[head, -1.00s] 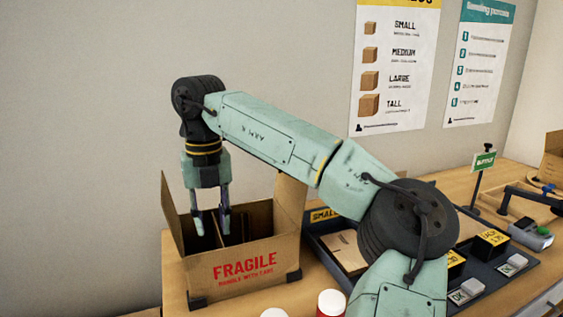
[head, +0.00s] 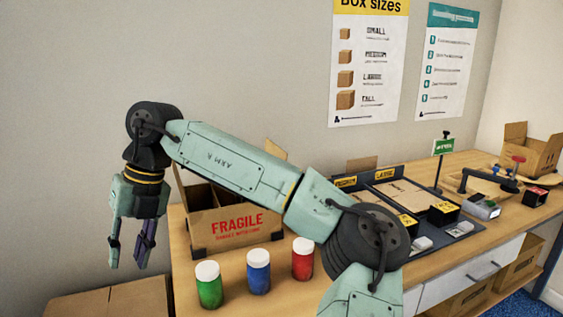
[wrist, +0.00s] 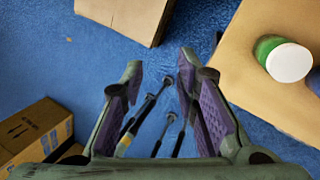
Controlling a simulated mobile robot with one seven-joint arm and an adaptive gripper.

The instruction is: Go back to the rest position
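My gripper (head: 128,256) is open and empty in the head view. It hangs with its fingers downward, left of the bench's left end and of the open carton marked FRAGILE (head: 236,226).
Green (head: 209,285), blue (head: 258,271) and red (head: 302,259) jars with white lids stand along the bench's front. Cartons (head: 100,304) are below the bench's left end. A dark tray station (head: 435,235) lies to the right.

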